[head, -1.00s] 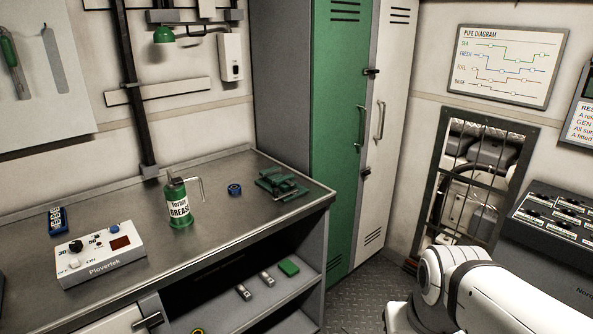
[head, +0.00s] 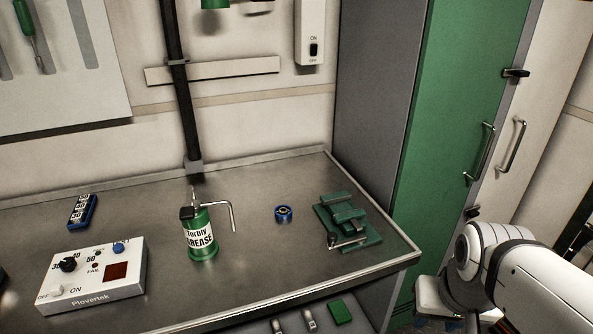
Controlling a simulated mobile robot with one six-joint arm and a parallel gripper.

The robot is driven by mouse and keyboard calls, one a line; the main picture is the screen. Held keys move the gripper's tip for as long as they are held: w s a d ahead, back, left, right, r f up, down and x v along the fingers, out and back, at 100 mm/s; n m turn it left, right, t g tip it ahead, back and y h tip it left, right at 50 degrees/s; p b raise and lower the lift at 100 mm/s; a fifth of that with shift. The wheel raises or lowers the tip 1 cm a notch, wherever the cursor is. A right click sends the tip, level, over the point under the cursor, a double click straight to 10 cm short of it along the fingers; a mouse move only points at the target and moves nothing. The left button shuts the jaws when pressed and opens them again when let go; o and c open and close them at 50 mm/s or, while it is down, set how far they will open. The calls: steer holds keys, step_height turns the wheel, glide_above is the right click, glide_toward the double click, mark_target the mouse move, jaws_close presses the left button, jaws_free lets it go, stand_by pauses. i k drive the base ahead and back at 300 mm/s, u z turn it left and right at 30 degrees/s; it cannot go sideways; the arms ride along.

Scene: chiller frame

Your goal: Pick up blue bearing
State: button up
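The blue bearing (head: 283,213) is a small blue ring with a dark centre. It lies on the metal workbench (head: 270,270), between the green grease can and a green vise-like tool. Nothing touches it. My white arm shows at the lower right, beside the bench and in front of the lockers. My gripper cannot be made out in this view.
The green grease can (head: 201,238) with its bent spout stands left of the bearing. The green vise-like tool (head: 347,222) sits to its right. A white Plovertek box (head: 95,277) and a blue block (head: 82,211) are at left. A green locker (head: 450,130) borders the bench.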

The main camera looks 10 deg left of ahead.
mark_target(283, 212)
steer(key=u, duration=0.45)
steer(key=i, duration=0.75)
steer(key=u, duration=0.5)
steer(key=k, duration=0.95)
steer(key=u, duration=0.15)
steer(key=i, duration=0.95)
